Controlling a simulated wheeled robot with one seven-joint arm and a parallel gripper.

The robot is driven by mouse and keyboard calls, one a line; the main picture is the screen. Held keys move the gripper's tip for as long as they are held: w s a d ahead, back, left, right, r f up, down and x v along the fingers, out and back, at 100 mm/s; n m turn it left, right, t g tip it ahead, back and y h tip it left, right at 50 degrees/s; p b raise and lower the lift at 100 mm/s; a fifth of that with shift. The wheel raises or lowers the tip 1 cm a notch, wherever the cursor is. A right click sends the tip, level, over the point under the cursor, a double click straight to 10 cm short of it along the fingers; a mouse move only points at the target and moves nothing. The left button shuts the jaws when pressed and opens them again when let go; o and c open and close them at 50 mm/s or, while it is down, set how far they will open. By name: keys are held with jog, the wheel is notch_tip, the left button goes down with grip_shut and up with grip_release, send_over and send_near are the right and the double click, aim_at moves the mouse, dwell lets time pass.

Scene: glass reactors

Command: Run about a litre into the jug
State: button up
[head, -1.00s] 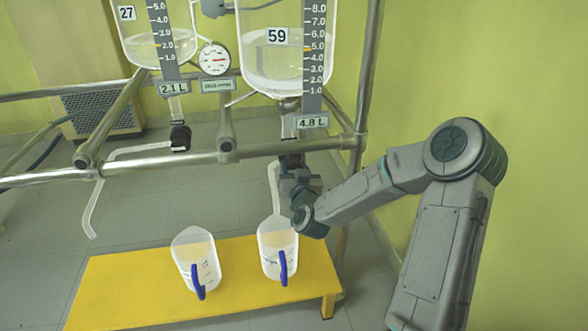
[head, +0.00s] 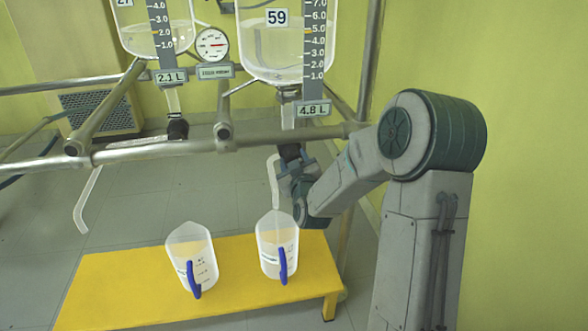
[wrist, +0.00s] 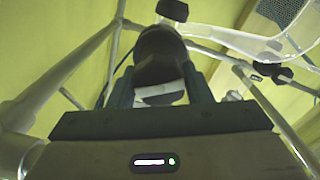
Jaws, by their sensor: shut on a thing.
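Reactor 59 (head: 268,52), a glass vessel reading 4.8 L, hangs at the upper right of the frame. Its outlet runs down to a dark valve, and a clear spout (head: 274,178) drops from there toward the right jug (head: 268,238). That jug stands on the yellow bench, with its blue handle toward me. My gripper (head: 290,165) is at the valve below reactor 59. In the wrist view its two fingers (wrist: 160,88) are shut on the dark valve handle (wrist: 160,52). My arm hides part of the valve in the head view. I cannot tell whether liquid is flowing.
A second reactor (head: 150,30), reading 2.1 L, hangs to the left with its own valve (head: 177,129) and spout (head: 87,200). A second jug (head: 190,255) stands left on the yellow bench (head: 110,290). Metal rails (head: 180,149) cross in front; a round gauge (head: 212,44) sits between the reactors.

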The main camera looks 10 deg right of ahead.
jog(key=n+b, duration=0.2)
jog(key=n, duration=0.1)
jog(key=shift+a+f+n, duration=0.1)
jog(key=shift+f+n, duration=0.05)
jog(key=shift+n, duration=0.25)
jog(key=n, duration=0.3)
jog(key=shift+n+b, duration=0.3)
jog(key=shift+b, duration=0.05)
jog(key=n, duration=0.5)
jog(key=shift+n, duration=1.8)
jog(key=shift+n, duration=0.3)
jog(key=o, duration=1)
